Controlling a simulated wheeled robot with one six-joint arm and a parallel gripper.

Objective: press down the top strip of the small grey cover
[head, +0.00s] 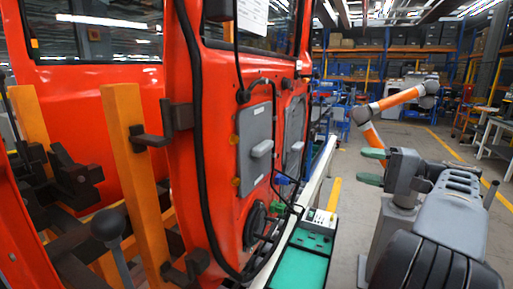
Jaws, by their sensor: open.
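Two grey covers are fixed to red door panels in the head view. The nearer grey cover (254,167) has a raised light-grey handle. The farther grey cover (294,134) looks smaller and is seen at a steep angle. I cannot tell for certain which one is the task's small cover, and the top strip is not clear on either. My gripper (371,166) has green fingertips, one above the other with a gap between them. It is open and empty, to the right of the doors and apart from both covers.
An orange post (135,160) and dark brackets stand at the left. Black cables hang along the near door edge. Grey floor is open at the right, with shelving behind.

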